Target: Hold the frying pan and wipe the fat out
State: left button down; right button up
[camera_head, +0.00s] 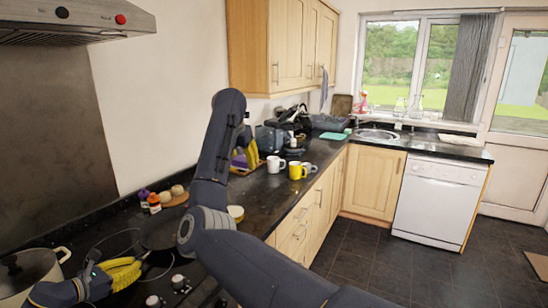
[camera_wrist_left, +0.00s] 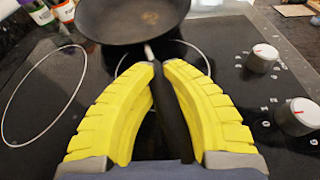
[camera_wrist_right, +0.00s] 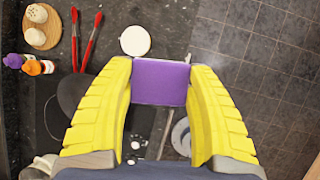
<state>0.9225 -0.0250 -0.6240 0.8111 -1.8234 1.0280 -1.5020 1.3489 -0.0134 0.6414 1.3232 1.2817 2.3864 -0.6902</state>
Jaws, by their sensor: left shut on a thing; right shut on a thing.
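The dark frying pan (camera_head: 160,228) sits on the black hob, partly hidden by my right arm in the head view. In the left wrist view the pan (camera_wrist_left: 130,18) shows at the top, with its black handle (camera_wrist_left: 170,110) running toward me. My left gripper (camera_head: 138,264) is shut on that handle; its yellow fingers (camera_wrist_left: 155,72) lie on either side of it. My right gripper (camera_head: 246,160) is raised above the counter, away from the pan. It is shut on a purple sponge-like block (camera_wrist_right: 161,82). The pan (camera_wrist_right: 70,94) also shows in the right wrist view, left of the gripper. Its inside is too dark to show fat.
A pot (camera_head: 32,272) stands at the left. Small bottles (camera_head: 153,202) and a wooden board (camera_wrist_right: 43,28) lie behind the hob. Red-handled utensils (camera_wrist_right: 92,40) and a pale round dish (camera_wrist_right: 135,40) lie on the counter. Mugs (camera_head: 296,171) stand further along. Hob knobs (camera_wrist_left: 262,58) are near the handle.

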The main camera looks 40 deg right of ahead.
jog(key=w+a+f+n+t+y, duration=0.1)
jog(key=w+a+f+n+y, duration=0.2)
jog(key=w+a+f+n, duration=0.5)
jog(key=n+y, duration=0.3)
jog(key=n, duration=0.5)
send_near(170, 233)
jog(key=shift+s+d+r, duration=0.1)
jog(key=shift+s+d, duration=0.05)
jog(key=shift+s, duration=0.35)
jog(key=shift+s+d+r, duration=0.1)
jog(key=shift+s, duration=0.4)
jog(key=shift+f, duration=0.1)
jog(key=shift+s+a+f+t+h, duration=0.15)
jog(key=shift+f+h, duration=0.25)
jog(key=shift+f, duration=0.45)
jog(key=shift+a+f+t+h, duration=0.1)
jog(key=shift+f+t+h, duration=0.25)
jog(key=shift+f, duration=0.5)
jog(key=shift+s+a+f+t+h, duration=0.15)
jog(key=shift+f+h, duration=0.3)
jog(key=shift+f, duration=0.35)
jog(key=shift+w+d+f, duration=0.15)
jog(key=shift+d+f, duration=0.05)
jog(key=shift+f, duration=0.85)
jog(key=shift+w+a+f, duration=0.15)
jog(key=shift+w+a, duration=1)
jog(key=shift+w, duration=0.25)
